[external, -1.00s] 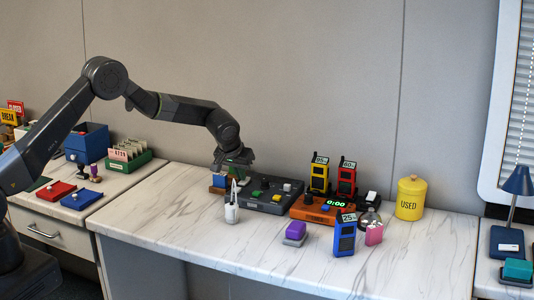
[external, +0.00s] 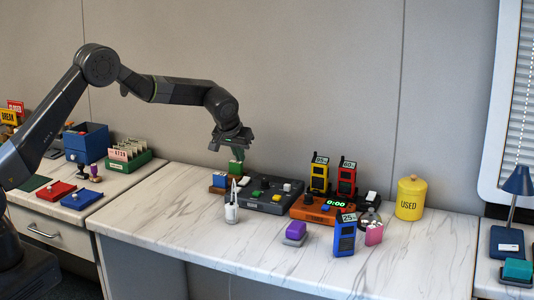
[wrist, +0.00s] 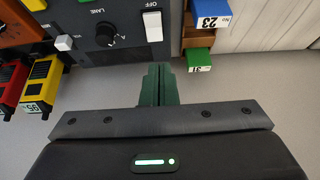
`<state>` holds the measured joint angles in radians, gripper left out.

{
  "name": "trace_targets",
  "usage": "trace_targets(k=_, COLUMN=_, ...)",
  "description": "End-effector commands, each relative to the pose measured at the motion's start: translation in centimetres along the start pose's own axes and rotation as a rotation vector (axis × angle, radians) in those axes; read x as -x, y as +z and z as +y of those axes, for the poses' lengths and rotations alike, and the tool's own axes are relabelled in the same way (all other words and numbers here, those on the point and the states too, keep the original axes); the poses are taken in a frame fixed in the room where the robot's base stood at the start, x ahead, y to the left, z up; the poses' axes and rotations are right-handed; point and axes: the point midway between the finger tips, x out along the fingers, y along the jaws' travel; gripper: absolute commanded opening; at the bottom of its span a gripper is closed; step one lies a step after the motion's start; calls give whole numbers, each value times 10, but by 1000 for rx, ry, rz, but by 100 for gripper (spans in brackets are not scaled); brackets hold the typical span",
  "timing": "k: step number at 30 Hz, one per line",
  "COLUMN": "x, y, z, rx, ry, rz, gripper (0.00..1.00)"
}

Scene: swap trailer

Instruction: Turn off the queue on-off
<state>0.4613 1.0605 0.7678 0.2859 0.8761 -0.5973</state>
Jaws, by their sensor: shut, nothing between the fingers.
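The dark grey console (external: 262,203) sits on the marble counter. Its white rocker switch (wrist: 152,25) shows in the wrist view beside the word OFF, at the console edge nearest my gripper. In the external view the switch (external: 243,181) is small, at the console's back left, and its tilt is hard to tell. My gripper (external: 236,168) is above the back left of the console, pointing down, with its green fingers shut and empty. In the wrist view the fingertips (wrist: 157,75) are together, just below the switch in the picture and apart from it.

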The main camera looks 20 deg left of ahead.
Motion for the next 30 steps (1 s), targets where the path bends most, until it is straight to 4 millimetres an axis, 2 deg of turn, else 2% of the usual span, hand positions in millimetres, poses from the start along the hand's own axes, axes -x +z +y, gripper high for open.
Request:
trace_targets(k=6, x=39, y=9, z=1, rx=-1, ry=1, rz=1, gripper=0)
trace_targets(k=12, x=62, y=14, z=0, rx=-1, ry=0, rz=1, gripper=0)
trace_targets(k=18, x=71, y=16, z=0, rx=0, ry=-1, rz=0, gripper=0)
trace_targets(k=30, x=68, y=15, z=0, rx=0, ry=-1, rz=-1, gripper=0)
